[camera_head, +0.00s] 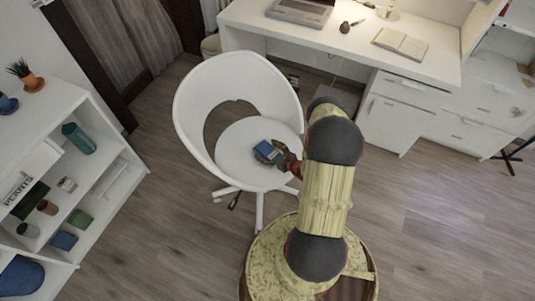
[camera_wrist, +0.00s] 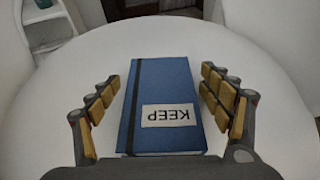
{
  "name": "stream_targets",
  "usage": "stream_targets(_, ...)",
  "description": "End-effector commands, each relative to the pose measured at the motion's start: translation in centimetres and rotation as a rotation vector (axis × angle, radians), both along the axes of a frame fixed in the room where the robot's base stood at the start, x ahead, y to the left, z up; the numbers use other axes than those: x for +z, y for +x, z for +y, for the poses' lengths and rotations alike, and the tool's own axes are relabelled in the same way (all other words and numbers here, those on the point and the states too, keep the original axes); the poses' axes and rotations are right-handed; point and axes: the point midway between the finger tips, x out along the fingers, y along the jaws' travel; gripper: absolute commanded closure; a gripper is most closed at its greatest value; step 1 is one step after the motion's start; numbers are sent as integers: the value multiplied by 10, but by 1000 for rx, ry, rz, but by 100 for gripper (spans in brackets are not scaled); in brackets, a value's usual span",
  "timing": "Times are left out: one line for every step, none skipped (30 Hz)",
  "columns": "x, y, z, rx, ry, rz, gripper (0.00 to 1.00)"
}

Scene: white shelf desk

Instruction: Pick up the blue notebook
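The blue notebook (camera_wrist: 160,80) lies flat on the white round seat of the chair in the wrist view. It has a dark elastic band along its left side and a white label reading "KEEP", upside down. In the head view the notebook (camera_head: 266,149) is a small blue shape on the chair seat (camera_head: 237,140). My gripper (camera_wrist: 160,92) is open, with one padded finger on each side of the notebook. Small gaps show between the fingers and the notebook's edges. In the head view my gripper (camera_head: 287,162) is at the seat's right side, partly hidden by my arm.
The chair's curved white backrest (camera_head: 200,85) rises behind and left of the seat. A white shelf (camera_head: 125,150) with small items is at left. Floor at right is clear.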

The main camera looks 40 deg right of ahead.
Motion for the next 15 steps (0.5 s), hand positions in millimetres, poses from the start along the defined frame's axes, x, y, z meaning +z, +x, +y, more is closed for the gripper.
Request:
stream_targets(0, 0, 0, 0, 0, 0, 26)
stream_targets(0, 0, 0, 0, 0, 0, 28)
stream_targets(0, 0, 0, 0, 0, 0, 30)
stream_targets(0, 0, 0, 0, 0, 0, 32)
stream_targets(0, 0, 0, 0, 0, 0, 34)
stream_targets(0, 0, 0, 0, 0, 0, 36)
stream_targets(0, 0, 0, 0, 0, 0, 38)
stream_targets(0, 0, 0, 0, 0, 0, 39)
stream_targets(0, 0, 0, 0, 0, 0, 42)
stream_targets(0, 0, 0, 0, 0, 0, 43)
stream_targets(0, 0, 0, 0, 0, 0, 45)
stream_targets(0, 0, 0, 0, 0, 0, 47)
stream_targets(0, 0, 0, 1, 0, 0, 49)
stream_targets(0, 0, 0, 1, 0, 0, 51)
stream_targets(0, 0, 0, 1, 0, 1, 53)
